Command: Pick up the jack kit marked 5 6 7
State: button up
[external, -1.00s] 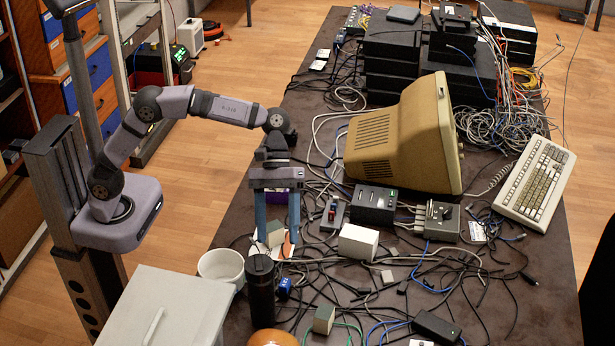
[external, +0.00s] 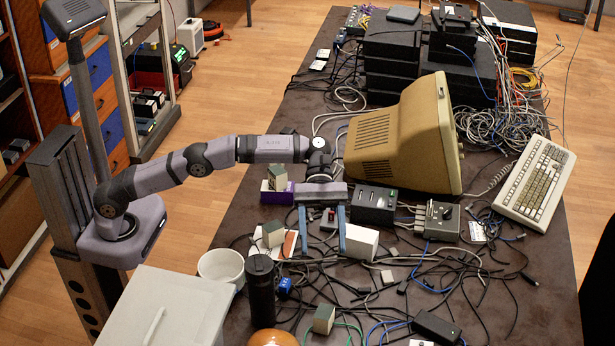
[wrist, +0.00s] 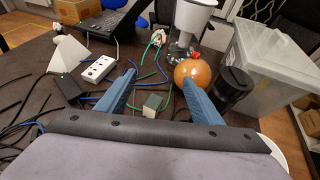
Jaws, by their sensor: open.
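Three small grey-green and cream boxes are in the external view, and I cannot read a number on any of them. One box (external: 277,177) sits on a purple block, one (external: 272,233) stands by white and orange pieces, and one (external: 323,318) is near the front edge beside a green cable. My gripper (external: 322,246) is open and empty, fingers pointing down, right of the middle box and left of a white block. In the wrist view a small box (wrist: 152,106) shows between and beyond the blue fingers (wrist: 158,80).
A white block (external: 358,242) is close right of my gripper. A black bottle (external: 261,290), white pot (external: 221,266) and orange ball (external: 272,339) stand front left. Loose cables cover much of the table. A beige monitor (external: 400,145) is behind.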

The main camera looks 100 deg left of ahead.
send_near(323, 308)
jog(key=shift+x, duration=0.9)
jog(key=shift+p+x, duration=0.5)
jog(key=shift+x, duration=3.2)
jog(key=c, duration=1.4)
jog(key=shift+r, duration=0.15)
notch_tip(323, 308, up, 10)
jog(key=shift+f, duration=0.1)
